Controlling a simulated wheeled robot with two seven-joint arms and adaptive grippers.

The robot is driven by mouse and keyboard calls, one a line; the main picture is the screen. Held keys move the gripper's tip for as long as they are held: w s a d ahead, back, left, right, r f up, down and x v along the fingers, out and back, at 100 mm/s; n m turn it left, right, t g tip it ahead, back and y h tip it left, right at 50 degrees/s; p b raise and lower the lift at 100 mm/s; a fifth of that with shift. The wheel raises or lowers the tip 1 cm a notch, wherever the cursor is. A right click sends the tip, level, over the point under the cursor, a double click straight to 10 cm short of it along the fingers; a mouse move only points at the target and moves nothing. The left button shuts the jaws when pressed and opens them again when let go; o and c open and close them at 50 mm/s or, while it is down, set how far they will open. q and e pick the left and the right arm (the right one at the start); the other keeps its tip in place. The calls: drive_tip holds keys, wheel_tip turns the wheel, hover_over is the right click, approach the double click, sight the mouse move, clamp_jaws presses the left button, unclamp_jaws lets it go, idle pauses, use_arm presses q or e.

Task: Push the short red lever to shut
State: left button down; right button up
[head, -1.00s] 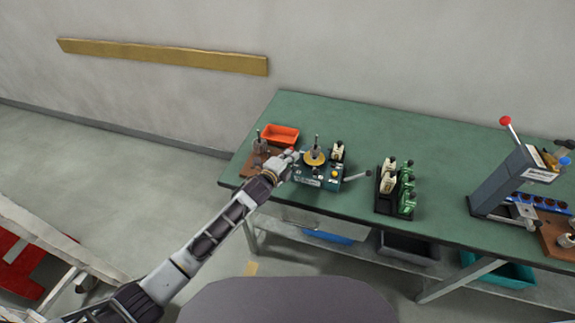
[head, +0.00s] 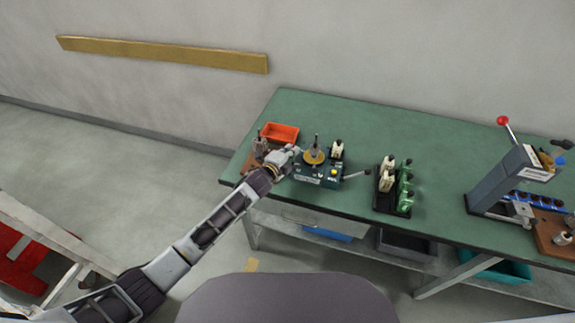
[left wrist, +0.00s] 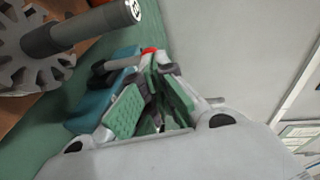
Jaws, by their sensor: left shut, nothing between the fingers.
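The teal winding machine (head: 318,178) stands near the front left of the green table, with a yellow disc (head: 313,157) on top. My left gripper (head: 294,150) is at the machine's left end; its fingers are shut and empty. In the left wrist view its green-padded fingers (left wrist: 152,98) are close to the teal housing (left wrist: 92,102). A small red tip (left wrist: 149,50), apparently of the short red lever, shows just beyond the fingers. Most of the lever is hidden, and I cannot tell whether the fingers touch it. My right gripper is not in view.
An orange bin (head: 281,132) and a brown board (head: 250,163) with a metal armature (left wrist: 40,48) are close to my left gripper. A dark-knobbed crank (head: 355,174) juts from the machine's right. A black rack (head: 381,204) and a grey press (head: 505,180) stand farther right.

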use_arm(q)
drive_tip(key=shift+w+d+r, duration=0.2)
drive_tip(key=shift+w, duration=0.35)
drive_tip(key=shift+w+d+r, duration=0.2)
drive_tip(key=shift+w, duration=0.35)
drive_tip(key=shift+w+d, duration=0.25)
drive_tip(key=shift+w, duration=0.6)
drive_tip(key=shift+w+d, duration=0.2)
drive_tip(key=shift+w, duration=0.35)
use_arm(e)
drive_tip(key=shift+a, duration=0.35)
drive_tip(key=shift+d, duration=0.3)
use_arm(q)
drive_tip(key=shift+r, duration=0.1)
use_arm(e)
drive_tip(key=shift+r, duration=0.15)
